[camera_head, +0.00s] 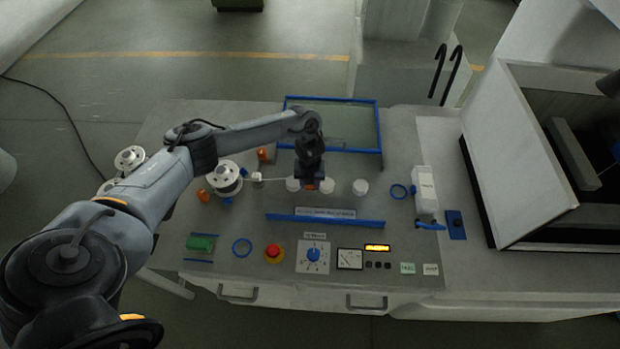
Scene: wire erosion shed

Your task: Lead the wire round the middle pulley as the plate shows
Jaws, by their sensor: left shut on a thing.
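Three white pulleys stand in a row on the bench: the left pulley (293,185), the middle pulley (327,185) and the right pulley (360,187). A thin pale wire (276,180) runs from the metal spool (225,179) past a small guide (258,179) toward the left pulley. My left gripper (310,186) reaches in from above, between the left and middle pulleys, and is shut on the wire; a bit of orange shows at its tips. The gripper hides the wire's end and its path there. A small lettered plate (325,212) lies in front of the pulleys. My right gripper is not in view.
A blue rail (325,221) runs in front of the plate. A blue-framed clear panel (340,122) stands behind the pulleys. Orange pieces (204,196) lie near the spool. A red button (273,252) and a dial (313,256) sit at the front. A white bottle-like unit (425,190) stands at right.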

